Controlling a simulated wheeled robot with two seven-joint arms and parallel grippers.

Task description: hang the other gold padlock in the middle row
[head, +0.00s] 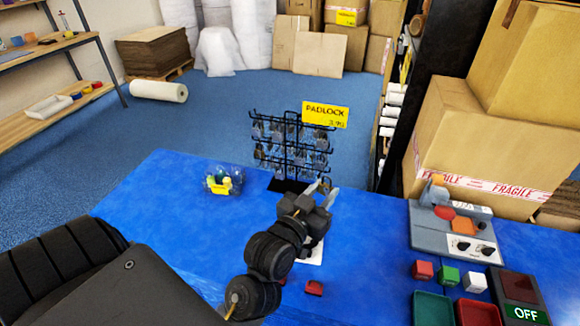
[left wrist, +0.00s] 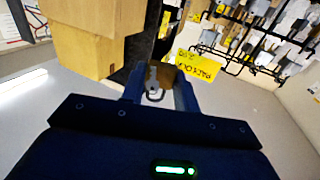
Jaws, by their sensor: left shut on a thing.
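The padlock rack (head: 290,150) is a black wire stand at the back edge of the blue counter, with several padlocks hanging in rows. A yellow sign (head: 325,115) reading PADLOCK is fixed at its upper right. My left gripper (head: 326,188) is just right of the rack's lower part, apart from its upper rows. In the left wrist view my left gripper (left wrist: 159,82) is shut on a small padlock (left wrist: 154,94), whose grey shackle shows between the fingers. The rack (left wrist: 255,50) shows beyond, upper right. My right gripper is not in view.
A clear container (head: 222,180) with small coloured things stands left of the rack. At right are a grey device (head: 455,230), several small blocks, green (head: 433,306) and red trays, and an OFF box (head: 522,300).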

